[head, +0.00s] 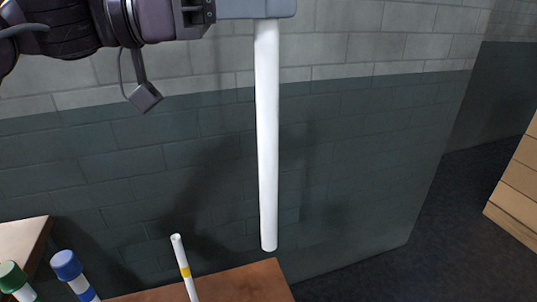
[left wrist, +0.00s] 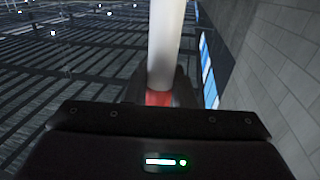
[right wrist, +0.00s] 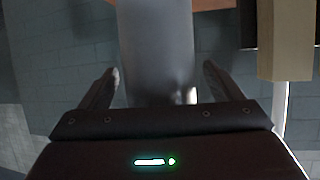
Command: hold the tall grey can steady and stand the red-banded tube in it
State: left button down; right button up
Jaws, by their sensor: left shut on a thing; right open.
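The red-banded tube (head: 267,140) is a long white tube in the head view. It hangs almost upright from my left gripper (head: 266,12), its lower end in the air. The left wrist view shows the tube (left wrist: 165,45) with its red band (left wrist: 158,98) at the fingers of my left gripper, which is shut on it. The tall grey can (right wrist: 155,50) fills the middle of the right wrist view. My right gripper (right wrist: 160,70) is open, with one finger on each side of the can and gaps visible. The can and right gripper are outside the head view.
A brown tabletop (head: 240,284) lies at the bottom of the head view. A yellow-banded tube (head: 184,266), a blue-capped tube (head: 66,266) and a green-capped tube (head: 12,278) stand at lower left. A brick wall is behind. Wooden boards (head: 515,200) are at far right.

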jog(key=shift+w, duration=0.15)
jog(key=shift+c, duration=0.4)
jog(key=c, duration=1.1)
